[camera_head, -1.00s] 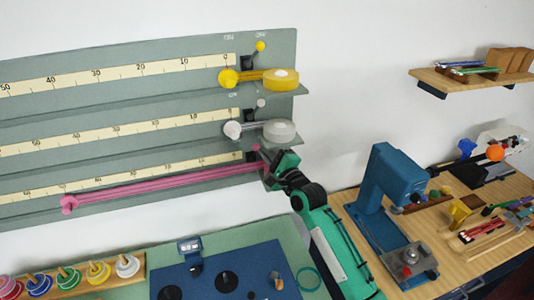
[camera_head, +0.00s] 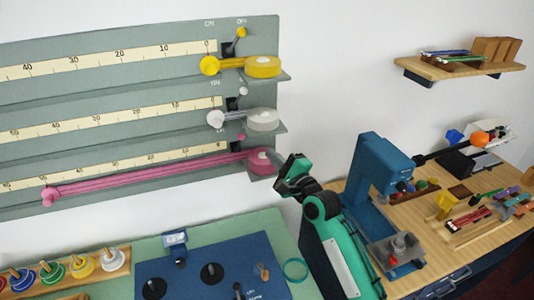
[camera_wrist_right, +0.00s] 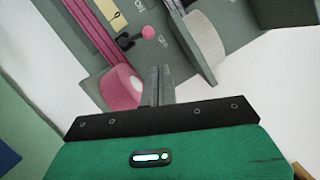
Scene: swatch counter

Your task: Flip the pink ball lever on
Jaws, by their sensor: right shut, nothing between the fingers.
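The pink ball lever (camera_head: 241,137) is on the lowest row of the grey-green board, above the pink roll (camera_head: 262,161). The right wrist view shows its pink ball (camera_wrist_right: 147,32) on a dark stem, leaning to the side of the OFF label. My right gripper (camera_head: 281,163) is just right of the pink roll. In the right wrist view its fingers (camera_wrist_right: 158,86) are together and empty, beside the pink roll (camera_wrist_right: 121,87) and apart from the lever ball. My left gripper is not in view.
A pink strip (camera_head: 150,178) runs left from the roll to a pink knob (camera_head: 50,197). The grey roll (camera_head: 263,119) and yellow roll (camera_head: 263,66) jut out above. A blue press (camera_head: 380,170) stands right of my arm. White wall is clear right of the board.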

